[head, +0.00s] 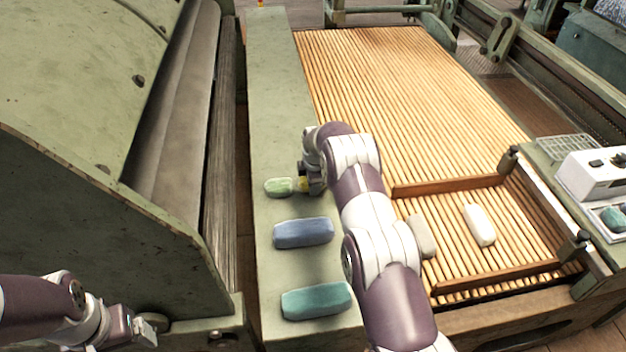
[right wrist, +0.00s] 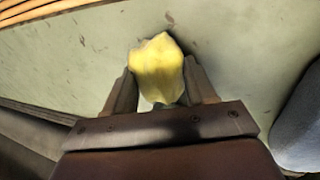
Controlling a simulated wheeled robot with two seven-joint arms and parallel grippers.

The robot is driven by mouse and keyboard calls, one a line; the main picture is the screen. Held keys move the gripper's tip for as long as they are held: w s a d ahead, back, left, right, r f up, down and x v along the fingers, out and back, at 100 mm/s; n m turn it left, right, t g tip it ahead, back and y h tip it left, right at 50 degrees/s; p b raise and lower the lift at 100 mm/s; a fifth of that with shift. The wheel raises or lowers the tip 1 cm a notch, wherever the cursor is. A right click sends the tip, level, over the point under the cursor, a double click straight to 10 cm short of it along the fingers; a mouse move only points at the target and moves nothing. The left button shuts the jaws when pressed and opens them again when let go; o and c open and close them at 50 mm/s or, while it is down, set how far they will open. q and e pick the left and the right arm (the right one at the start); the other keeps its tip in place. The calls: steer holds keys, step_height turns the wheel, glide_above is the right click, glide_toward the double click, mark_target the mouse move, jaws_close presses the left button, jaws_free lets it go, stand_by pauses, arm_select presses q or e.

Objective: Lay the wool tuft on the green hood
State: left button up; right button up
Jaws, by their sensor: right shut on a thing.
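My right gripper (right wrist: 162,85) is shut on a yellow wool tuft (right wrist: 157,68), whose end sticks out between the fingers. In the head view the yellow tuft (head: 303,184) shows only as a small patch, the rest hidden by my right gripper (head: 308,180). It is at or just above the pale green ledge (head: 270,90); I cannot tell whether it touches. The green hood (head: 80,60) is the large curved cover at the left, across a dark gap from the ledge. My left gripper (head: 146,328) is low at the left, before the hood's lower edge; its jaws are unclear.
A light green tuft (head: 278,187) lies close beside the yellow one. A blue tuft (head: 303,232) and a teal tuft (head: 316,301) lie nearer on the ledge. A white tuft (head: 479,225) and a beige tuft (head: 422,237) lie on the slatted apron (head: 400,90).

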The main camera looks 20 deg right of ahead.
steer(key=shift+f, duration=0.1)
steer(key=o, duration=1)
steer(key=shift+s, duration=0.1)
steer(key=shift+r, duration=0.55)
steer(key=d+v, duration=0.1)
steer(key=v, duration=1)
steer(key=s+a+r+m, duration=0.1)
steer(key=s+a+m, duration=0.3)
steer(key=s, duration=0.6)
steer(key=s+a+r+m+g, duration=0.1)
steer(key=s+a+m, duration=0.4)
steer(key=s, duration=0.6)
steer(key=s+a+r+m+g, duration=0.1)
steer(key=s+a+m, duration=0.3)
steer(key=s, duration=0.7)
steer(key=shift+s+a+r+m+y, duration=0.1)
steer(key=shift+r+m+y, duration=0.1)
steer(key=shift+r+m, duration=0.3)
steer(key=shift+s+a+r+m+y, duration=0.1)
steer(key=shift+s+r+m+y, duration=0.1)
steer(key=shift+r+m, duration=0.3)
